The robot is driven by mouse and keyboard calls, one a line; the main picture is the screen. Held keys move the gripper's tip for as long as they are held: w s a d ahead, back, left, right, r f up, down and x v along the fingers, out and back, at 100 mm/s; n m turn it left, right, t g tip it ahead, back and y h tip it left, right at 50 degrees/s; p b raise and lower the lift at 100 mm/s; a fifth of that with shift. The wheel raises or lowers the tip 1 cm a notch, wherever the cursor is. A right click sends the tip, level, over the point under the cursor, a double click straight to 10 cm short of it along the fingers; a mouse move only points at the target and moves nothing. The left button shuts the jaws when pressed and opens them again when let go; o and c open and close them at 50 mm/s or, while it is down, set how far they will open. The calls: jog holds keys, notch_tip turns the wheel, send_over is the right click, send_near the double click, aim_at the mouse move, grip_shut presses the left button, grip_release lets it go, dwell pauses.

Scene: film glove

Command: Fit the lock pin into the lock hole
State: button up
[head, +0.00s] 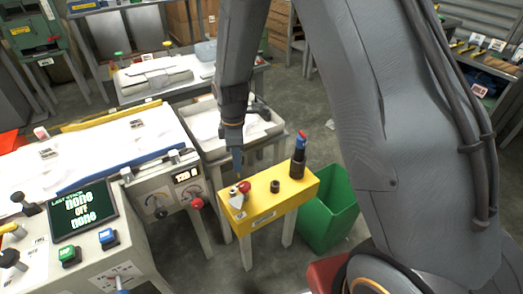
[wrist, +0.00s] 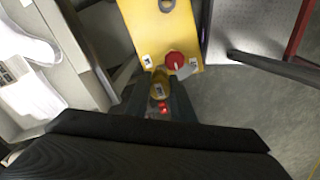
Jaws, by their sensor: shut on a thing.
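The yellow stand (head: 288,201) has a red knob (head: 244,187) near its left end and a dark round socket (head: 275,186) in its middle. The socket could be the lock hole. My gripper (head: 237,177) points down over the stand's left end. In the wrist view, its two dark fingers (wrist: 160,93) are shut on a small brass-coloured piece with a red tip (wrist: 163,107), which looks like the lock pin. The red knob (wrist: 175,59) is just beyond the fingertips, and the socket (wrist: 166,5) is farther up. I cannot tell whether the pin touches the stand.
A dark post with a blue and red top (head: 299,155) stands upright at the stand's right end. A green bin (head: 330,212) is on the right, a grey tray table (head: 208,130) behind, and a control console (head: 80,225) on the left.

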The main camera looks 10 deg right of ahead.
jog(key=a, duration=0.2)
jog(key=shift+s+a+f+p, duration=0.1)
jog(key=shift+a+f+p, duration=0.15)
jog(key=shift+a+p, duration=0.15)
notch_tip(320, 180, down, 6)
jog(key=b, duration=0.2)
jog(key=shift+f+b, duration=0.25)
jog(key=shift+b, duration=0.15)
dwell(0.7)
jog(key=shift+f+b, duration=0.5)
jog(key=shift+f, duration=0.6)
dwell(0.9)
jog(key=o, duration=1.1)
notch_tip(320, 180, up, 8)
jog(key=shift+b, duration=0.3)
